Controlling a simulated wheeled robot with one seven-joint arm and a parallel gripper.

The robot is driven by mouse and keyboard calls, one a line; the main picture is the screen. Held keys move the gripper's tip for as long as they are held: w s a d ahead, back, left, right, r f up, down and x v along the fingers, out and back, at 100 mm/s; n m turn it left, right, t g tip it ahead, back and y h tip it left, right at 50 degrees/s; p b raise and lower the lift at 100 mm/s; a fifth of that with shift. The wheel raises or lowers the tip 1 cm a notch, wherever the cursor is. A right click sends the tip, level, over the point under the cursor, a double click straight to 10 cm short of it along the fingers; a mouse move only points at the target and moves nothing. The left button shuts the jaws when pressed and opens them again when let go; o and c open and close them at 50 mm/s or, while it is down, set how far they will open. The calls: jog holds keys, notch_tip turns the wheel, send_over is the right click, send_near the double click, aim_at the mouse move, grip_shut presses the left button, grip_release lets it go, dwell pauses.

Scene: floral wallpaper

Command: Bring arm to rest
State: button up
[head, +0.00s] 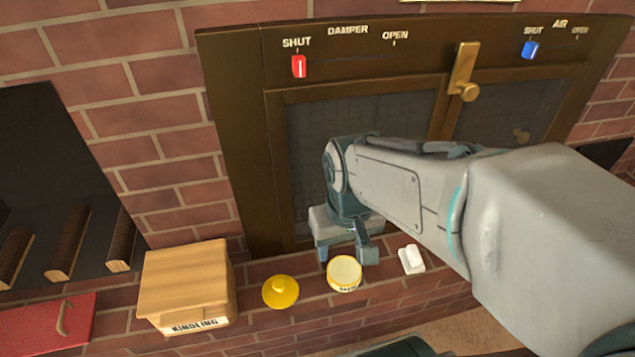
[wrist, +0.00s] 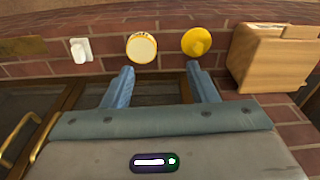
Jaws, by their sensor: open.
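My arm reaches from the right across the front of a brown fireplace door frame (head: 230,130) in the head view. My gripper (head: 346,255) points down over the brick ledge, its two fingers apart with nothing between them. In the wrist view the open fingers of my gripper (wrist: 160,88) point toward a yellow-rimmed round tin (wrist: 142,47) and a yellow lid (wrist: 196,41). In the head view the tin (head: 344,273) is just below the fingers and the lid (head: 281,292) lies to its left. I cannot tell whether a finger touches the tin.
A wooden kindling box (head: 187,285) stands left of the lid. A small white object (head: 411,259) lies right of the tin. A red damper slider (head: 299,66) is at SHUT, as is a blue air slider (head: 530,50). A brass handle (head: 463,75) sticks out from the doors.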

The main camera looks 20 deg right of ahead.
notch_tip(320, 180, up, 31)
jog(key=t+p, duration=0.1)
jog(key=p, duration=2.6)
jog(key=shift+d+t+p, duration=0.15)
jog(key=shift+t+p, duration=0.15)
jog(key=shift+p, duration=0.1)
